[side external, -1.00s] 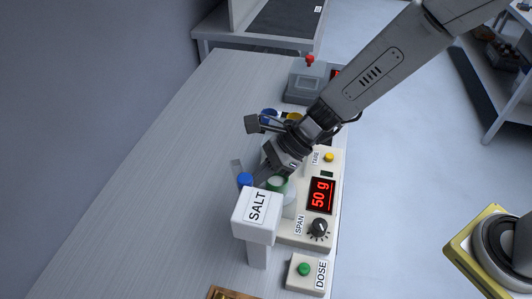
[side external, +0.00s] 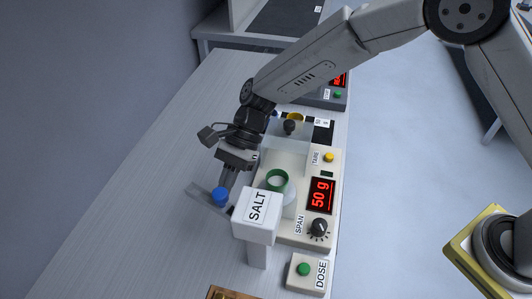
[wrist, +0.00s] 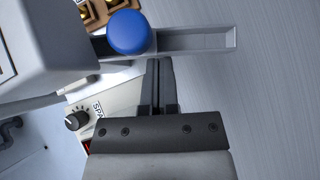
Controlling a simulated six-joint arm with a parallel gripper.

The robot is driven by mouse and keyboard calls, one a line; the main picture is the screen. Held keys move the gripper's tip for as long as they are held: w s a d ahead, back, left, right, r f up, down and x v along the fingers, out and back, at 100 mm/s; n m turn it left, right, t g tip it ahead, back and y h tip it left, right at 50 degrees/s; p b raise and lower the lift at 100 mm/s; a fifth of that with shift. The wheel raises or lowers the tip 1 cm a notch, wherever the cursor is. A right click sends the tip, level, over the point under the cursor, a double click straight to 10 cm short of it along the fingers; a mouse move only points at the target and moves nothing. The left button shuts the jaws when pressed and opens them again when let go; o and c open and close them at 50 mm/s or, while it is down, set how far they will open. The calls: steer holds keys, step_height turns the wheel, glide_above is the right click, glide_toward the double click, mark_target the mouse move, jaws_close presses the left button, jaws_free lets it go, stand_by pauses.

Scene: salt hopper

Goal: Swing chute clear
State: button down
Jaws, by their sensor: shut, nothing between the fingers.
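The chute is a grey open trough (side external: 199,190) with a blue round knob (side external: 221,195) on it, beside the white hopper labelled SALT (side external: 257,207). In the side view the trough points to the left, away from the scale and the green-rimmed cup (side external: 277,180). In the wrist view the trough (wrist: 197,39) runs to the right from the blue knob (wrist: 129,32). My gripper (wrist: 159,66) is shut and empty, its fingertips close beside the knob and trough. I cannot tell whether they touch. The side view also shows my gripper (side external: 227,184) by the knob.
The scale (side external: 323,217) reads 50 g and carries TARE and SPAN controls. A DOSE box (side external: 304,274) with a green button stands in front. The table to the left is clear.

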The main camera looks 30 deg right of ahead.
mark_target(211, 204)
steer(key=shift+s+a+n+g+h, duration=0.25)
steer(key=shift+a+n+g+h, duration=0.35)
steer(key=shift+a+n, duration=0.45)
steer(key=shift+s+a, duration=0.2)
steer(key=shift+a, duration=0.25)
steer(key=shift+w+d, duration=0.6)
steer(key=shift+w, duration=0.05)
steer(key=w+f+v, duration=0.1)
steer(key=v, duration=1)
steer(key=shift+w+d, duration=0.35)
steer(key=shift+d, duration=0.05)
steer(key=shift+d, duration=0.1)
